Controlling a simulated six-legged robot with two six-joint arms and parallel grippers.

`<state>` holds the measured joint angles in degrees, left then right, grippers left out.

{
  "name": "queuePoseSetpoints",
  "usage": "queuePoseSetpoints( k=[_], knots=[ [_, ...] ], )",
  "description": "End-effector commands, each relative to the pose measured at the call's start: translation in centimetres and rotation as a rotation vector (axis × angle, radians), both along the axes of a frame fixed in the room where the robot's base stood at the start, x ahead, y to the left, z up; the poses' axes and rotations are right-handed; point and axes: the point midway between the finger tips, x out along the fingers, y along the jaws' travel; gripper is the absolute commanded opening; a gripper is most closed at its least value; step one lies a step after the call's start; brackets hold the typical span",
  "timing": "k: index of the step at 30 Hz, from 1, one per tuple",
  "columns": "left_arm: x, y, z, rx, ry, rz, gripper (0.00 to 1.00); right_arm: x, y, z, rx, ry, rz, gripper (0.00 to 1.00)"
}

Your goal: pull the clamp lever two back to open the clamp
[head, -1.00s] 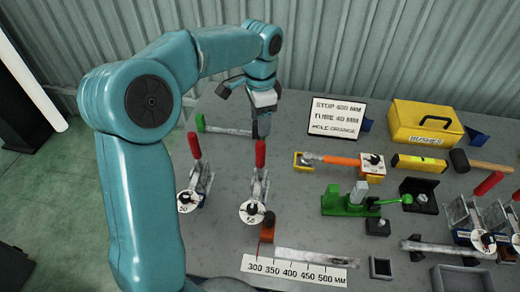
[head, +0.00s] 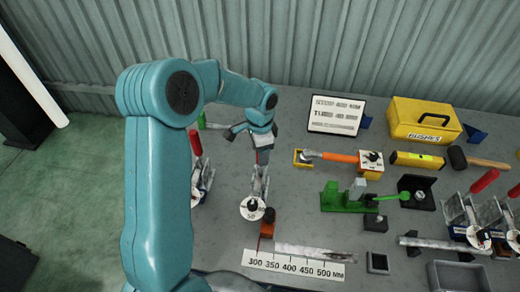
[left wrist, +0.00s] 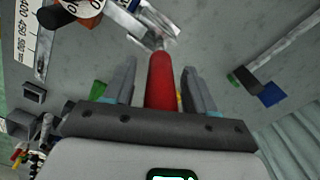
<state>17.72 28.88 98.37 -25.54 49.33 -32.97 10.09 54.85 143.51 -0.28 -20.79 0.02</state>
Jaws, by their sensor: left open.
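The red handle of a clamp lever (left wrist: 160,80) runs between the two fingers of my left gripper (left wrist: 158,74) in the left wrist view. The fingers are open, with a gap on each side of the handle. In the head view my left gripper (head: 262,152) reaches down over the middle clamp (head: 258,187) and hides most of its red handle. The clamp has a metal body and a round white dial at its front. My right gripper is not in view.
Another red-handled clamp (head: 196,150) stands just left, partly behind my arm. A length scale (head: 294,267) lies in front. A green fixture (head: 345,197), an orange-handled tool (head: 340,160) and a yellow box (head: 424,122) are to the right. A corrugated wall closes the back.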

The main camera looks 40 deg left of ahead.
Motion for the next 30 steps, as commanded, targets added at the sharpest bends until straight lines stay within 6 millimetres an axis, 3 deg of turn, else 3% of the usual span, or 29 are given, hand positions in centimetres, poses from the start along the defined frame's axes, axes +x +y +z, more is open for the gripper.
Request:
queuePoseSetpoints(
  k=[1, 5, 6, 11, 18, 30],
  knots=[
    [0.0, 0.0, 0.0, 0.000, 0.000, 0.000, 0.46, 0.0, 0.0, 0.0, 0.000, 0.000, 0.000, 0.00],
    [0.0, 0.0, 0.0, 0.000, 0.000, 0.000, 0.04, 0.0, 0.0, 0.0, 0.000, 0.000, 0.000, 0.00],
    [0.0, 0.0, 0.0, 0.000, -0.001, 0.000, 0.00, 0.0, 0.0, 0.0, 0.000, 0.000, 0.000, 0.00],
    [0.2, 0.1, 0.2, -0.003, 0.005, 0.001, 0.00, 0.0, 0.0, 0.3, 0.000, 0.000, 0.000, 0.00],
    [1.8, 1.1, 0.2, -0.067, 0.115, 0.004, 0.00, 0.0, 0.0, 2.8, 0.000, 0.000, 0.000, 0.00],
    [4.1, 2.4, -0.8, -0.172, 0.284, 0.001, 0.00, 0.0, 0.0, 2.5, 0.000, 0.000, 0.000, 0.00]
  ],
)
